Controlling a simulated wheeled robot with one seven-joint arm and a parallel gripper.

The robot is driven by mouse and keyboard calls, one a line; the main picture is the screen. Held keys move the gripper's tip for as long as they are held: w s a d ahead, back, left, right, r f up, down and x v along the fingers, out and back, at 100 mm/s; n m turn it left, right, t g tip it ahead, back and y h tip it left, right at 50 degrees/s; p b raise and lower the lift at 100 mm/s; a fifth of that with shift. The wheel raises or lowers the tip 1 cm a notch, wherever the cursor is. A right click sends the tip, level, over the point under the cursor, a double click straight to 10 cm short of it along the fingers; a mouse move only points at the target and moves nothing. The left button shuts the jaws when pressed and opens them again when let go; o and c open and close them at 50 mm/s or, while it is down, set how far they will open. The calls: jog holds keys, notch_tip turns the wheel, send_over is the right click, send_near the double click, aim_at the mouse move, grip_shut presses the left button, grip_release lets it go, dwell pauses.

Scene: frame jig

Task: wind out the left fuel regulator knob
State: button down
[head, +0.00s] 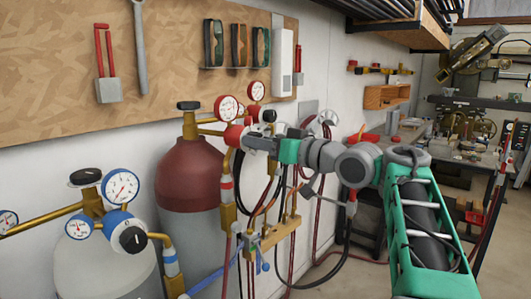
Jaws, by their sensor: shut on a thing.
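The left fuel regulator (233,134) is a red body with two red-rimmed gauges, on the brass fitting of the maroon cylinder (190,175) left of centre in the head view. My gripper (250,143) comes in from the right, level with the regulator body, its grey fingers against the regulator's near right side. It is shut on the regulator's knob. The fingers hide the knob, so its turn position cannot be seen.
A blue-rimmed regulator (126,232) sits on a white-grey cylinder (103,270) at the left front. Hoses and a brass manifold (272,235) hang below my gripper.

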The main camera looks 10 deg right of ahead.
jog(key=n+b, duration=0.5)
jog(key=n, duration=0.3)
jog(key=shift+r+n+b, duration=0.1)
jog(key=shift+n+b, duration=0.25)
jog(key=shift+n, duration=0.05)
jog(key=shift+d, duration=0.1)
jog(key=c, duration=0.9)
grip_release()
jog(key=shift+w, duration=0.1)
jog(key=v, duration=0.7)
jog(key=shift+s+d, duration=0.2)
jog(key=shift+s, duration=0.15)
